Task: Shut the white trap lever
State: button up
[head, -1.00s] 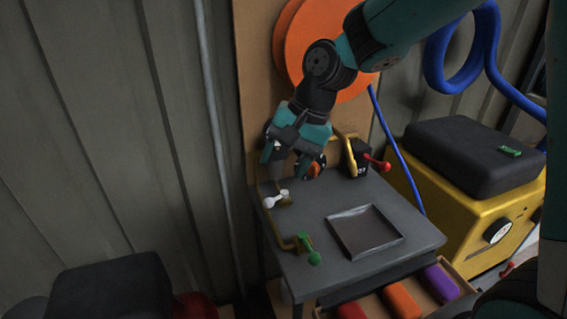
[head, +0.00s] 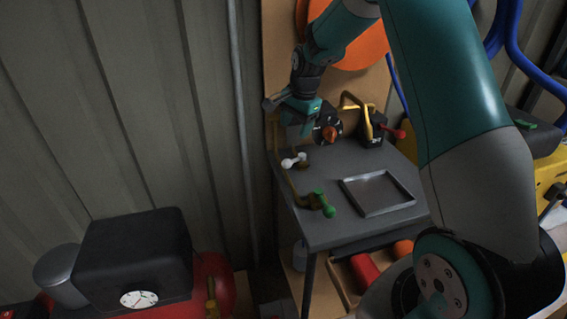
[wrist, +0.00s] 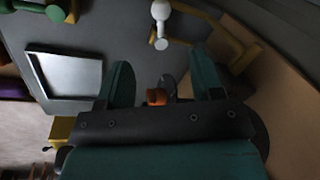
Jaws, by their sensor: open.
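The white trap lever (head: 292,161) sits on a brass pipe at the left back of the grey bench in the head view. In the wrist view the white lever (wrist: 160,14) shows at the top centre, beyond the fingertips. My gripper (head: 296,128) is above and a little behind the lever, apart from it. In the wrist view my gripper (wrist: 165,75) has its two teal fingers spread with nothing held between them. An orange knob (wrist: 156,97) shows behind the gap between the fingers.
A green lever (head: 322,202) stands on the pipe at the bench's front left. A red-handled valve (head: 394,132) is at the back right. A shallow metal tray (head: 412,203) lies on the bench (head: 330,235). A black box with a gauge (head: 138,262) is at lower left.

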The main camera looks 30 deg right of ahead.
aim_at(288, 160)
jog(key=w+f, duration=0.1)
jog(key=f, duration=0.3)
jog(key=f+p, duration=0.1)
jog(key=f, duration=0.4)
jog(key=w+f, duration=0.1)
jog(key=f, duration=0.4)
jog(key=shift+w+a, duration=0.3)
jog(key=shift+a, duration=0.1)
